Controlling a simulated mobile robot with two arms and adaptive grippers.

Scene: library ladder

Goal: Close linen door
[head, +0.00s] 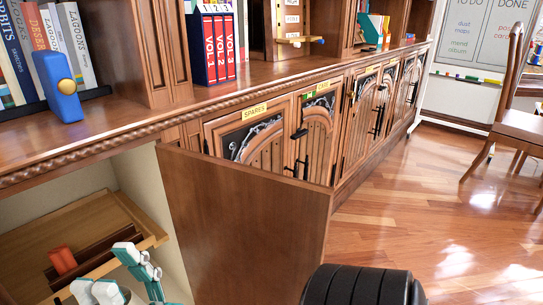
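A plain brown cabinet door (250,225) stands wide open, sticking out from the cabinet front. Its plain inner face is towards me and no label shows on it. The open compartment to its left has pale walls and a wooden drawer or tray (85,222). My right gripper (103,268), white and teal, is at the lower left edge, in front of the compartment and left of the door. Its fingers are spread, with nothing seen between them, and it appears clear of the door. My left gripper is not in view.
A closed door labelled SPARES (255,135) and more closed doors run along the right. A blue object (58,87) and red volumes (215,48) stand on the ledge. A chair (515,125) is far right; the floor between is clear.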

